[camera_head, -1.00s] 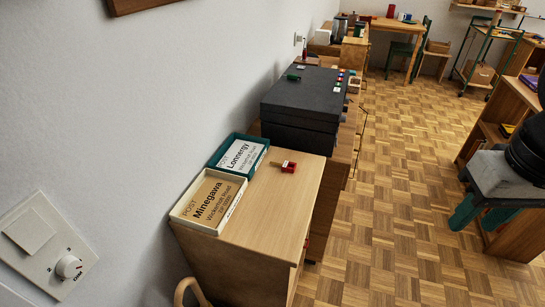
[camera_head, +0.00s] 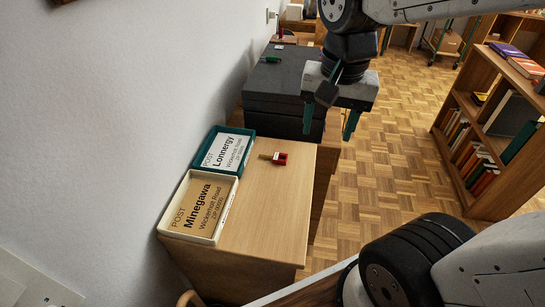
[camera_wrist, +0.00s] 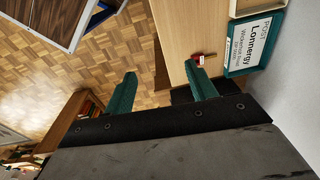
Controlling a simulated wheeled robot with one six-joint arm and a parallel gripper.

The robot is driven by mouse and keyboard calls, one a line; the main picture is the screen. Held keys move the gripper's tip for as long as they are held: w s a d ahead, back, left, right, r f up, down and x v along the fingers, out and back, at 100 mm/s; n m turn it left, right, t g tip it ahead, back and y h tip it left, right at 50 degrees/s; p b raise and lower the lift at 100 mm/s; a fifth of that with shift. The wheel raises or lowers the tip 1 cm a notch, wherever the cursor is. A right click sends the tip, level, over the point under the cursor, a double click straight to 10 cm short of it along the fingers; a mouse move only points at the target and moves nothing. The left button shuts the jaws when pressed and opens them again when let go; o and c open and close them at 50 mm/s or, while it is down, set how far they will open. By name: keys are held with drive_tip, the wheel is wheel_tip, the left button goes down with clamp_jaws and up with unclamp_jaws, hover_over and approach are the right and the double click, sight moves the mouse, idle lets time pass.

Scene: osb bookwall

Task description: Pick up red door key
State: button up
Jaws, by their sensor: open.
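The red door key (camera_head: 279,158) lies flat on the light wooden cabinet top (camera_head: 265,215), right of the teal tray. Its brass-coloured shaft points left. It also shows in the wrist view (camera_wrist: 199,57), close beside the right-hand fingertip in the picture. My gripper (camera_head: 329,128) is open and empty, with green fingers pointing down. In the head view it hangs above and beyond the key, in front of the dark boxes. In the wrist view my gripper (camera_wrist: 163,79) shows its two fingers wide apart, with floor and the cabinet's edge between them.
A teal tray labelled Lonnergy (camera_head: 197,160) and a cream tray labelled Minegawa (camera_head: 164,226) stand left of the key along the wall. Dark stacked boxes (camera_head: 283,78) stand behind it. A bookshelf (camera_head: 460,150) is at the right. The cabinet top around the key is clear.

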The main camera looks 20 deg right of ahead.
drive_tip(key=w+a+f+m, duration=0.1)
drive_tip(key=w+f+m, duration=0.4)
drive_tip(key=w+m, duration=0.4)
drive_tip(key=m+g, duration=0.1)
drive_tip(key=m, duration=0.7)
approach(279, 156)
drive_tip(key=shift+a+f, duration=0.1)
drive_tip(key=shift+a, duration=0.05)
drive_tip(key=shift+m, duration=0.4)
wheel_tip(279, 156, down, 7)
drive_tip(key=shift+f, duration=0.55)
drive_tip(key=c, duration=1)
